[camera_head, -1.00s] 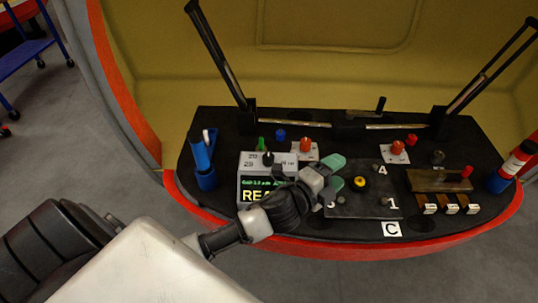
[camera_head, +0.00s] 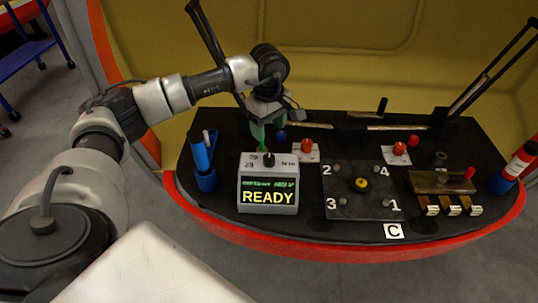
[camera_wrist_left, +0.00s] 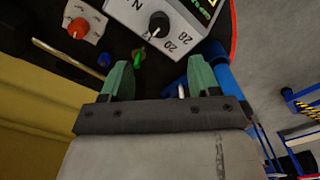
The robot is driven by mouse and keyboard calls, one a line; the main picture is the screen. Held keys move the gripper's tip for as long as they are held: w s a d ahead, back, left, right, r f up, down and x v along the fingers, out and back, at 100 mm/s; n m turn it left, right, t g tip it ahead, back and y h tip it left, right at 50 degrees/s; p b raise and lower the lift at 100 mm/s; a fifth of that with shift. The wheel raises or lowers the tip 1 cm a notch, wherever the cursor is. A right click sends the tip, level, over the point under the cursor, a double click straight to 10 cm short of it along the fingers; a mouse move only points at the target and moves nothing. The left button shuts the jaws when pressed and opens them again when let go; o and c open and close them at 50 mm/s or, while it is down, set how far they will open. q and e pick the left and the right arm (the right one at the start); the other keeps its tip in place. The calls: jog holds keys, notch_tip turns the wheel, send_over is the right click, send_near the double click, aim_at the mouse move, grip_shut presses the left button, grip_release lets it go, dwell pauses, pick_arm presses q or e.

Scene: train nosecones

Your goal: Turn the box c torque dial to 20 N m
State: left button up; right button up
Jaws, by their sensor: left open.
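The torque dial is a black knob (camera_head: 268,160) on top of a grey box (camera_head: 245,163) whose screen reads READY. Marks 20 and 28 and the letters N m sit around the knob. In the left wrist view the dial (camera_wrist_left: 158,24) lies beyond my fingertips, near the top edge, and the numbers look upside down. My left gripper (camera_head: 268,128) is open and empty, with green fingers pointing down behind the box. Its fingers in the left wrist view (camera_wrist_left: 160,68) are spread apart and do not touch the dial. My right gripper is out of view.
A small green piece (camera_wrist_left: 138,58) stands between the fingers and the box. A blue holder (camera_head: 206,180) stands left of the box. Red knobs (camera_head: 306,147), a numbered plate (camera_head: 345,205) and a C label (camera_head: 393,230) lie to the right.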

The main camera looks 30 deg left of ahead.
aim_at(269, 157)
pick_arm(q)
notch_tip(269, 157, down, 10)
jog(key=shift+f, duration=0.25)
jog(key=shift+d, duration=0.1)
jog(key=c, duration=0.9)
